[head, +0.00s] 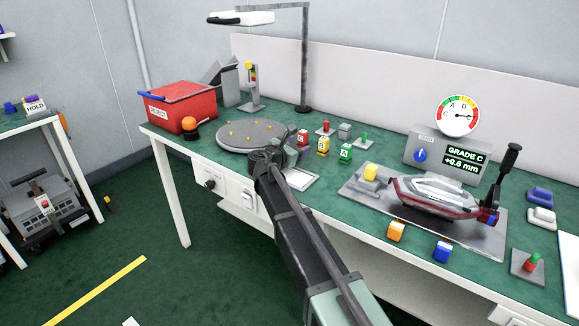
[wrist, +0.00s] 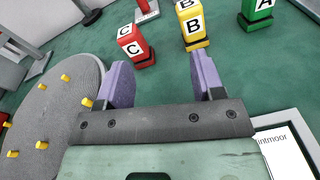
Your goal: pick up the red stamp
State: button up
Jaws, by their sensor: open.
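The red stamp (wrist: 137,46) is a small upright block with white C labels. It stands on the green bench top in the wrist view, ahead of my gripper and left of the centre of the jaws. My gripper (wrist: 160,76) is open and empty, its two purple fingers apart, with the red stamp beyond the left fingertip. In the head view the red stamp (head: 302,138) stands right of the round grey turntable, just past the end of my arm. My fingers are hard to make out there.
The yellow B stamp (head: 323,147) and green A stamp (head: 346,153) stand close to the right. The grey turntable (head: 250,134) with yellow pegs lies left. A white-framed panel (head: 298,179) is at the bench edge. A lamp fixture (head: 435,196) and a gauge reading GRADE C (head: 466,154) are further right.

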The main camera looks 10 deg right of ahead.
aim_at(301, 133)
jog(key=w+a+n+t, duration=0.1)
jog(key=w+a+n, duration=0.2)
jog(key=shift+w+r+t, duration=0.1)
jog(key=shift+t, duration=0.2)
jog(key=shift+r, duration=0.2)
jog(key=x, duration=0.5)
jog(key=shift+d, duration=0.4)
jog(key=x, duration=0.5)
jog(key=shift+w+d, duration=0.1)
jog(key=c, duration=1)
notch_tip(301, 133, up, 20)
jog(key=p, duration=2)
